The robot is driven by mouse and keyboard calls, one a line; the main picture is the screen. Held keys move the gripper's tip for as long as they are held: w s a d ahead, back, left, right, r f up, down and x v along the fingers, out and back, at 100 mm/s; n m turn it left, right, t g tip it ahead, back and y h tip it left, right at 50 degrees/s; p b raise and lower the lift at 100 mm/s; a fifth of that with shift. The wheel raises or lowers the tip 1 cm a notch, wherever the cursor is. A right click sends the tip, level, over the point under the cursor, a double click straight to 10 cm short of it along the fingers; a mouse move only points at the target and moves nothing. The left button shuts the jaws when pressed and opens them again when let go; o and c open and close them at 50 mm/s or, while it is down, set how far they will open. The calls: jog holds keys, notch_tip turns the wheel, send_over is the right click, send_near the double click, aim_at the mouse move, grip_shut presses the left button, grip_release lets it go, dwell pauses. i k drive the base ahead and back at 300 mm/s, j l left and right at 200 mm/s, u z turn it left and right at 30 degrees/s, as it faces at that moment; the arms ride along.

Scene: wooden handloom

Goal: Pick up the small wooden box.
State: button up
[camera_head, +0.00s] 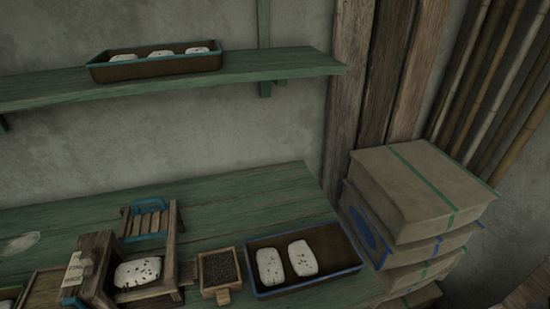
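My gripper is not in view.
The brown tray (327,238) holds two white speckled slabs. A wooden press-like frame (97,262) with another white slab stands left. A green shelf (290,62) with a tray (120,73) overhangs the table (255,207). Stacked boxes (415,190) stand right.

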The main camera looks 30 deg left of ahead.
aim_at(220, 275)
jog(key=u, duration=1.45)
jog(key=k+j+u, duration=0.15)
jog(key=u, duration=0.35)
